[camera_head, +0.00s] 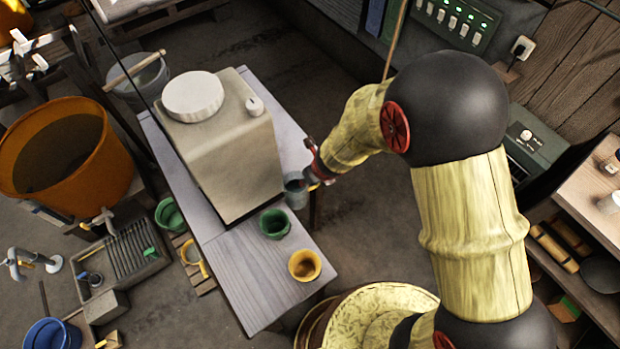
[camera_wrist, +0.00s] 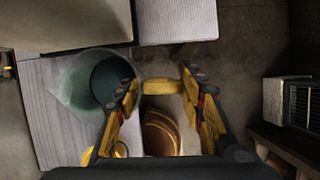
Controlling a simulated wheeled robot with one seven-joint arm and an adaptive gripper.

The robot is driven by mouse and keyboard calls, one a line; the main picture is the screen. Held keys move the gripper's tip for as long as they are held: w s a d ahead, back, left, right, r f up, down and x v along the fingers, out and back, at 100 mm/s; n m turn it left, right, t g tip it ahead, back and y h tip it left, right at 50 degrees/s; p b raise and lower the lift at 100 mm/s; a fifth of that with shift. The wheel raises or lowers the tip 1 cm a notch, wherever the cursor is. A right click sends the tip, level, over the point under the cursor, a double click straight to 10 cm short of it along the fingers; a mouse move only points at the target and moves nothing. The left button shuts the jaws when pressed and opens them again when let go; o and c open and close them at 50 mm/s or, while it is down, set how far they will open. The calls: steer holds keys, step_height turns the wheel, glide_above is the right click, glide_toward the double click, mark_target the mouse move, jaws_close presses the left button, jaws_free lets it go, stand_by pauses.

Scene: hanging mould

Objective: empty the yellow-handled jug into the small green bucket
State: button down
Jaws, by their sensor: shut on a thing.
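The jug (camera_head: 296,191) is grey and see-through. It looks about upright at the table's right edge, just behind the small green bucket (camera_head: 274,224). My gripper (camera_head: 319,173) is to the right of the jug and shut on its yellow handle (camera_wrist: 160,87), between the fingers in the wrist view. There the jug (camera_wrist: 66,88) is left of the fingers, with green and a dark teal round showing in or through it. I cannot tell whether that is its contents or the bucket beneath. The bucket stands upright on the table; its inside looks dark.
A big beige canister (camera_head: 228,150) with a white lid fills the table (camera_head: 240,270) behind the bucket. A yellow pot (camera_head: 305,265) stands in front of the bucket. Another green bucket (camera_head: 170,215) and an orange tub (camera_head: 65,155) are off the table at left.

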mark_target(288, 195)
steer(key=shift+s+a+r+n, duration=0.15)
steer(key=shift+s+a+n, duration=0.2)
steer(key=shift+s+n, duration=0.2)
steer(key=shift+s+a+f+n+t+h, duration=0.15)
steer(key=shift+s+a+f+t+h, duration=0.2)
steer(key=shift+f+t+h, duration=0.2)
steer(key=shift+s+a+f+n+t+h, duration=0.15)
steer(key=shift+s+a+f+t+h, duration=0.1)
steer(key=shift+a+f+t+h, duration=0.25)
steer(key=shift+s+a+f+n+t+h, duration=0.25)
steer(key=shift+f+t+h, duration=0.2)
steer(key=shift+f+h, duration=0.25)
steer(key=shift+s+a+r+t+h+p, duration=0.2)
steer(key=shift+s+r+t+h+p, duration=0.15)
steer(key=shift+t+h+p, duration=0.3)
steer(key=shift+a+r+n+t+h+b, duration=0.25)
steer(key=shift+n+t+h+b, duration=0.1)
steer(key=shift+t+h, duration=0.25)
steer(key=shift+s+a+r+n+t+h+b, duration=0.1)
steer(key=shift+s+r+n+t+h+b, duration=0.05)
steer(key=shift+t+h+b, duration=0.3)
steer(key=shift+s+a+r+n+t+h+b, duration=0.15)
steer(key=shift+t+h+b, duration=0.15)
steer(key=shift+t, duration=0.2)
steer(key=shift+s+a+r+n+t+h+b, duration=0.25)
steer(key=shift+s+a+t+h+b, duration=0.35)
steer(key=shift+b, duration=0.6)
steer(key=shift+s+a+r+n+t+h+b, duration=0.3)
steer(key=shift+t+b, duration=0.4)
steer(key=shift+b, duration=0.5)
